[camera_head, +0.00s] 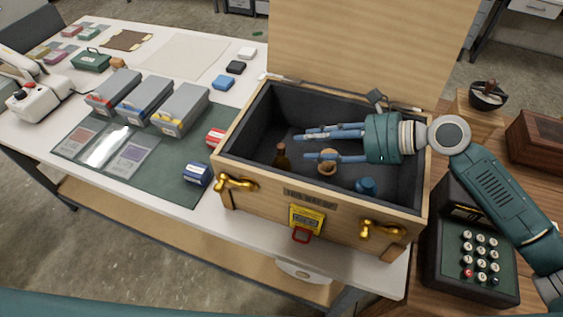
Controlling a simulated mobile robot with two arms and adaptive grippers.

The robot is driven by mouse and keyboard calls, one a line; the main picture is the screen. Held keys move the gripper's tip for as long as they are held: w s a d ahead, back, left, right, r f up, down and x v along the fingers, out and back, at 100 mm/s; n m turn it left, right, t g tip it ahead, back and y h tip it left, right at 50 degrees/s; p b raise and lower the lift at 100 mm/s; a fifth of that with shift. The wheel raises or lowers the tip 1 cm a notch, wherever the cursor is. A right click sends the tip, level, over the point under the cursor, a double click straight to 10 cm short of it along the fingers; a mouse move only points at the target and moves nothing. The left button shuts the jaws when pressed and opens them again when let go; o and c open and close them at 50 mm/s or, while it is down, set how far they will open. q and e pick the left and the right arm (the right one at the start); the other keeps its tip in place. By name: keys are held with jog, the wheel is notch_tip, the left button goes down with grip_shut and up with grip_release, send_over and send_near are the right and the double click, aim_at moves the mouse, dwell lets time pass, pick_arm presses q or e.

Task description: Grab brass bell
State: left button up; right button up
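An open wooden crate (265,198) with a dark lining stands on the white table. Inside it are a small brown bottle- or handbell-shaped thing (281,158), a round tan thing (327,168) and a blue thing (367,186). I cannot tell for sure which of these is the brass bell. My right gripper (306,146) reaches in from the right, over the crate's inside. Its blue fingers are spread apart and point left, with nothing seen between their tips. The lower finger partly covers the tan thing. My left gripper is not in view.
The crate's raised lid (365,45) stands behind the gripper. Brass latches (236,183) and a yellow tag (307,220) are on its front. Grey bins (180,110) stand on a green mat left of it. A keypad device (478,250) is at right.

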jog(key=p, duration=0.2)
send_over(289, 164)
jog(key=f, duration=0.2)
jog(key=shift+s+d+f, duration=0.1)
jog(key=shift+d+f, duration=0.2)
jog(key=shift+a+f, duration=0.3)
grip_shut()
